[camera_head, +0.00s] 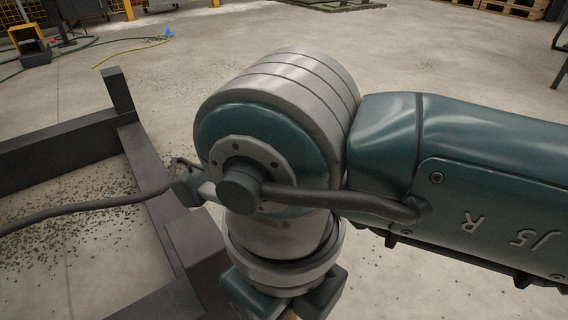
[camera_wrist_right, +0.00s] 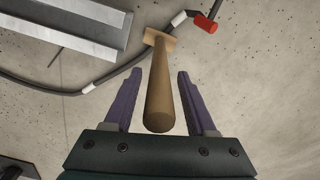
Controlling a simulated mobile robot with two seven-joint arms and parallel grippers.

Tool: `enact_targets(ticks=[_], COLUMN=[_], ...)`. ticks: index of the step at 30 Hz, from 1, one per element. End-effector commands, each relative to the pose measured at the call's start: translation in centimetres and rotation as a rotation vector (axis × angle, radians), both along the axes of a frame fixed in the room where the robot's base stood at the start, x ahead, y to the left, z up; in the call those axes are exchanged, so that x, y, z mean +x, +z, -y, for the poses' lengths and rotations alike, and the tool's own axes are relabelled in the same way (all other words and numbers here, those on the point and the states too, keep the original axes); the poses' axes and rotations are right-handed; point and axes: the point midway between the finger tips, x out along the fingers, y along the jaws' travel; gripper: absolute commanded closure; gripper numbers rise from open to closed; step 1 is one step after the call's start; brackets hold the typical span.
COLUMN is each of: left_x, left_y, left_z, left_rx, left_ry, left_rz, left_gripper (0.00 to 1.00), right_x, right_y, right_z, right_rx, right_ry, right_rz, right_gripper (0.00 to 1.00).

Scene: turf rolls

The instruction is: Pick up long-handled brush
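The long-handled brush shows in the right wrist view as a brown wooden handle (camera_wrist_right: 160,95) with a tan block-shaped head at its far end. The handle's near end lies between the two purple fingers of my right gripper (camera_wrist_right: 157,72). The fingers are apart, with a gap on each side of the handle, and I see no contact. How far the handle is below the fingers is hard to tell. In the head view my right arm fills the middle and hides the brush and the fingers. My left gripper is not in view.
In the right wrist view a dark hose (camera_wrist_right: 100,85) with white bands and a red end (camera_wrist_right: 206,23) curves past the brush head. A grey metal beam (camera_wrist_right: 65,25) lies upper left. In the head view a dark frame (camera_head: 60,150) stands left, with scattered crumbs; pallets (camera_head: 515,8) stand far off.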

Motion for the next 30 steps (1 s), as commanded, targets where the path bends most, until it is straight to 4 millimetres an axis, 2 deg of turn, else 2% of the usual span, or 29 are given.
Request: enact_targets(ticks=[2,14,30], left_x=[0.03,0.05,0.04], left_y=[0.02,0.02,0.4], left_z=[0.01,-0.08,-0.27], left_rx=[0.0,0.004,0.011], left_ry=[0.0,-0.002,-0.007], left_rz=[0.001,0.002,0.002], left_gripper=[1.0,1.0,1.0], right_x=[-0.01,-0.02,0.02], right_y=[0.01,-0.01,0.49], right_z=[0.01,0.02,0.0], right_rx=[0.0,0.0,0.0], right_ry=[0.0,0.0,0.0], right_rz=[0.0,0.0,0.001], right_gripper=[0.54,0.99,1.0])
